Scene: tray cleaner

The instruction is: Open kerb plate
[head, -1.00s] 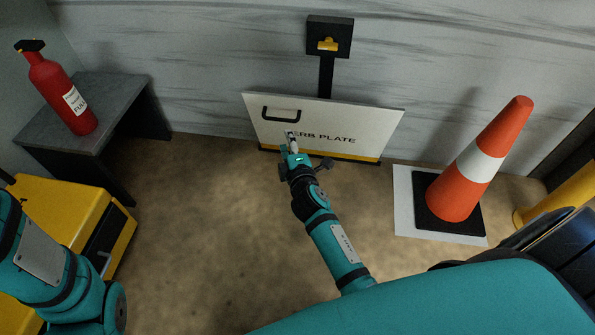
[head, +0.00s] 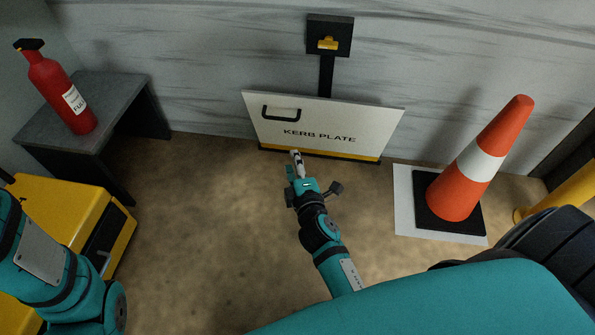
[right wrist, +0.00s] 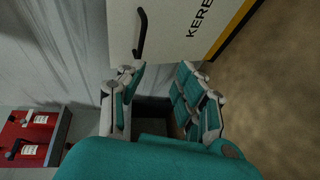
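The kerb plate (head: 345,118) is a white panel with "KERB PLATE" lettering and a yellow and black lower edge, standing against the wall in the head view. Its black bar handle (head: 282,112) is at its upper left. My right gripper (head: 302,170) is just in front of the plate's lower left part, apart from the handle. In the right wrist view the gripper (right wrist: 160,75) has its fingers spread with nothing held, and the handle (right wrist: 141,35) and plate (right wrist: 175,22) lie beyond the fingertips. My left arm shows at lower left; its gripper is out of view.
An orange and white cone (head: 478,165) stands right of the plate. A grey bench (head: 120,92) with a red extinguisher (head: 62,95) is at the left, above a yellow box (head: 75,210). A wall bracket (head: 330,36) is above the plate. The middle floor is clear.

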